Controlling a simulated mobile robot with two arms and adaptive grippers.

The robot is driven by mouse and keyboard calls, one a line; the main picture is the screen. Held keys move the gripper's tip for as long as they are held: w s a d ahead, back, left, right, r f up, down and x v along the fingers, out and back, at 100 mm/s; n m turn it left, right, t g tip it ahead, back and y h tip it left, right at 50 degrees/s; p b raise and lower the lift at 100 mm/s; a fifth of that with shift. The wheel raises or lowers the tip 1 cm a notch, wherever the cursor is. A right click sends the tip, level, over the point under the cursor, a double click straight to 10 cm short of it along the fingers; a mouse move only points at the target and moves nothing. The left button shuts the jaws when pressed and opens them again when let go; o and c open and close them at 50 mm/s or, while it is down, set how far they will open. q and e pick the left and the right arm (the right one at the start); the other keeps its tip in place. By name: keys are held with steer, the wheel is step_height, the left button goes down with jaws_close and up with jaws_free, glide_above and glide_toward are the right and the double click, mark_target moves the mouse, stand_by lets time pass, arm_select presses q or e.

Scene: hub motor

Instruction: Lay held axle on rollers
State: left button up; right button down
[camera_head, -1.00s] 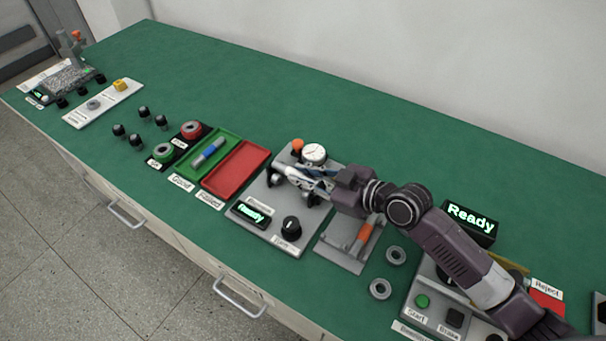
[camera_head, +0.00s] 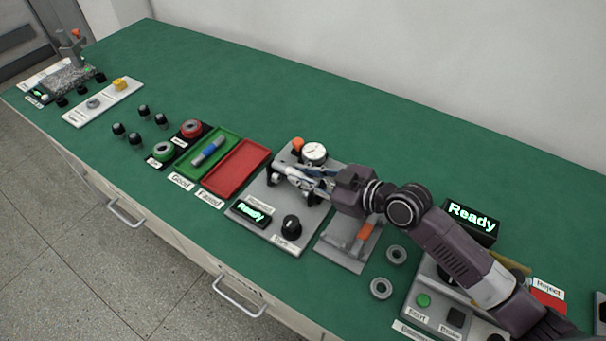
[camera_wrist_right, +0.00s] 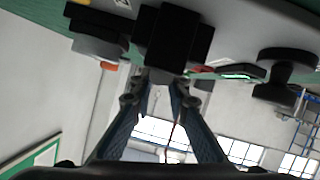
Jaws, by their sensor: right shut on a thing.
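My right gripper (camera_head: 308,181) comes in from the right in the head view. It is over the grey runout fixture (camera_head: 262,196), just in front of the dial gauge (camera_head: 314,153). It is shut on the axle (camera_head: 290,171), a pale metal bar mostly hidden by the fingers. Dark roller supports (camera_head: 273,180) show beside and below it. I cannot tell whether the axle touches the rollers. In the right wrist view, the two fingers (camera_wrist_right: 163,92) point toward dark fixture parts, and the axle is not clear. My left gripper is not in view.
A green tray (camera_head: 228,140) holding a blue-banded axle and an empty red tray (camera_head: 236,168) lie to the left. A black knob (camera_head: 291,226) and a "Ready" display (camera_head: 250,212) sit at the fixture's front.

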steer(key=shift+f+b, duration=0.3)
stand_by(0.6)
steer(key=c, duration=1.4)
jaws_free()
steer(key=shift+f, duration=0.1)
steer(key=shift+r+p, duration=2.95)
steer(key=shift+r, duration=0.65)
